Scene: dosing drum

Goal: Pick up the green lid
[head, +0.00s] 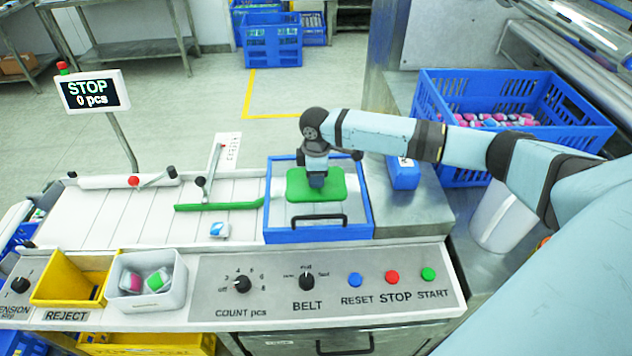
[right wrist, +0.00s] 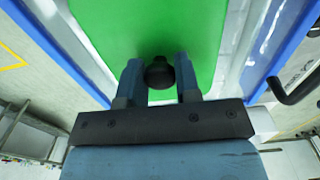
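The green lid (head: 301,187) is a flat rounded rectangle with a black knob. In the head view it is at the blue-rimmed frame at the right end of the white belt. My right gripper (head: 316,180) points down over its middle. In the right wrist view the green lid (right wrist: 110,30) fills the upper middle, and the knob sits snugly between the two fingers of my right gripper (right wrist: 160,76). The fingers appear shut on the knob. I cannot tell whether the lid is resting or slightly raised. My left gripper is not in view.
The blue-rimmed frame (head: 318,235) has a black handle in front. A green bar (head: 220,206) and a small packet (head: 220,230) are on the belt to the left. A blue crate (head: 460,145) stands right. A yellow bin (head: 65,285) and white bin (head: 150,298) stand front left.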

